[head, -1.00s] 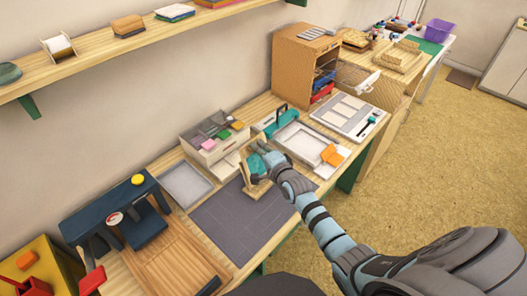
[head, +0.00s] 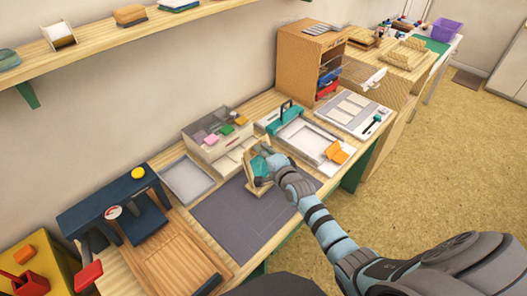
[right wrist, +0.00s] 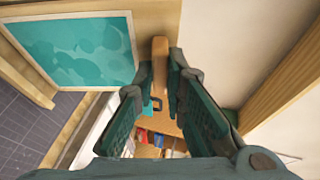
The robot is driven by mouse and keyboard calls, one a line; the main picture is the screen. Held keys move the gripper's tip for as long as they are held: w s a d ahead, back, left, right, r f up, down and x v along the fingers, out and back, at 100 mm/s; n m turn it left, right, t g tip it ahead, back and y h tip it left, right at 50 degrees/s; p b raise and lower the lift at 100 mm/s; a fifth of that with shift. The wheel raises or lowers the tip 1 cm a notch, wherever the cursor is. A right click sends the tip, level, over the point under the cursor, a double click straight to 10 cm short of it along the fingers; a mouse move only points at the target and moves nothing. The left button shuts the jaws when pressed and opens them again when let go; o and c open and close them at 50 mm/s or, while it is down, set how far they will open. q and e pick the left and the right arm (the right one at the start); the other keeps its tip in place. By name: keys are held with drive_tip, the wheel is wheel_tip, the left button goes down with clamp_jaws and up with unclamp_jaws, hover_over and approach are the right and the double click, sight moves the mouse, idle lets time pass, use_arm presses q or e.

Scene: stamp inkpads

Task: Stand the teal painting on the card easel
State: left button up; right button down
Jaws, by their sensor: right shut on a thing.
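The teal painting (head: 259,166) has a pale border and leans upright against the small wooden card easel (head: 262,186). In the right wrist view the painting (right wrist: 78,48) fills the upper left, with the easel's wooden ledge (right wrist: 22,84) along its lower edge. My right gripper (head: 266,152) is at the top of the easel, beside the painting. In the wrist view its fingers (right wrist: 168,88) close around a wooden upright of the easel (right wrist: 160,52), and the painting lies outside them. The gripper hides part of the easel. My left gripper is not in view.
The easel is over the back part of a dark grey mat (head: 235,220), whose front is clear. A drawer box (head: 216,135), a grey tray (head: 186,181) and a white tray (head: 300,140) stand behind it. A navy press (head: 115,212) is at the left.

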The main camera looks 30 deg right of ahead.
drive_tip(key=shift+f, duration=0.15)
drive_tip(key=c, duration=1.6)
unclamp_jaws()
drive_tip(key=shift+o, duration=0.2)
drive_tip(key=v, duration=1.2)
